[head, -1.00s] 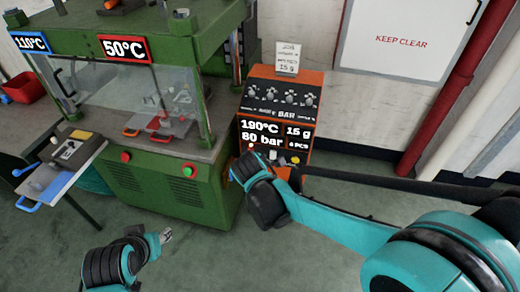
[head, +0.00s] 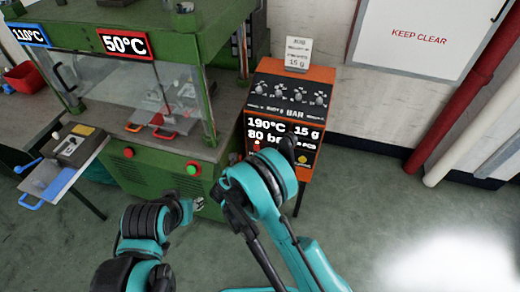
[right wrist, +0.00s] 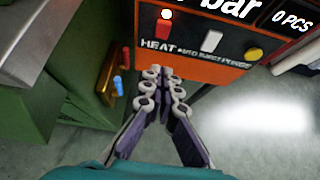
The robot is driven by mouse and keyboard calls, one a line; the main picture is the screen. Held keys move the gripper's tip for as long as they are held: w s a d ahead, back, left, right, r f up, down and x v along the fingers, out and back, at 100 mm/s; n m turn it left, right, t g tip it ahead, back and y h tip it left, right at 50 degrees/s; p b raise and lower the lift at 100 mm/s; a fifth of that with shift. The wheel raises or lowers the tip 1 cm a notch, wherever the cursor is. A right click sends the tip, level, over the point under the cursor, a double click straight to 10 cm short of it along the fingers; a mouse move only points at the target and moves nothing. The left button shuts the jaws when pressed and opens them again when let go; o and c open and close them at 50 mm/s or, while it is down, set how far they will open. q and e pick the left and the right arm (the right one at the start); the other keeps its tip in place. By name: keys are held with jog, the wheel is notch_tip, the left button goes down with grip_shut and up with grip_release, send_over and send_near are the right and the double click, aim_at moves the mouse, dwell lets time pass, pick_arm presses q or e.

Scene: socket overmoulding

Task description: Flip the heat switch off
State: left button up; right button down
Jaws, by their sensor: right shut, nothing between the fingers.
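The orange control box (head: 310,72) stands right of the green press in the head view. In the right wrist view, the red heat switch (right wrist: 163,29) sits above the HEAT label, with a pale lit indicator (right wrist: 167,13) just over it. My right gripper (right wrist: 160,76) is shut and empty, its fingertips below the HEAT label and apart from the switch. In the head view my right arm covers part of the box's lower panel and hides the right fingertips. My left gripper (head: 198,204) is low in front of the press; its fingers are too small to read.
A white switch (right wrist: 211,41) and a yellow button (right wrist: 254,53) are right of the heat switch. A red pipe (head: 470,85) runs along the wall. The floor at right is clear.

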jog(key=shift+w+f, duration=0.1)
jog(key=shift+f, duration=0.05)
jog(key=b, duration=0.5)
send_near(257, 149)
jog(key=w+f, duration=0.3)
jog(key=f, duration=0.1)
jog(key=shift+w+d+r, duration=0.2)
jog(key=shift+w+d, duration=0.45)
jog(key=shift+w, duration=0.2)
